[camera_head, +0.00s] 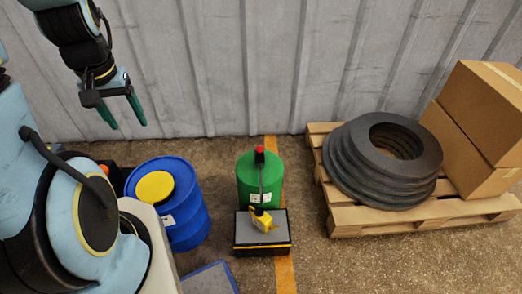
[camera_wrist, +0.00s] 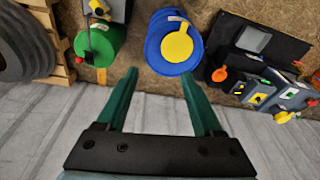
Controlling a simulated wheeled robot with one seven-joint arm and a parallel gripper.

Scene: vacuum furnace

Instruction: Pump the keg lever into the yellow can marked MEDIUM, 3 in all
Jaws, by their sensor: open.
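In the head view a green keg (camera_head: 245,185) stands on the floor by the wall. Its upright lever (camera_head: 260,170) ends in a red knob (camera_head: 259,155). A small yellow can-like object (camera_head: 262,219) sits in front of the keg on a low grey-topped black stand (camera_head: 243,238); no MEDIUM marking can be read. The keg (camera_wrist: 98,47) also shows at the top left of the wrist view, with a yellow piece beside it, cut by the edge. My gripper (camera_head: 129,125) is open and empty, raised near the wall, left of and well apart from the keg.
A blue drum (camera_head: 188,215) with a yellow disc on top stands left of the keg. A pallet (camera_head: 350,219) at right carries dark rings (camera_head: 380,160) and cardboard boxes (camera_head: 483,120). The wrist view shows a black case (camera_wrist: 262,47) and several small items. Floor between keg and pallet is clear.

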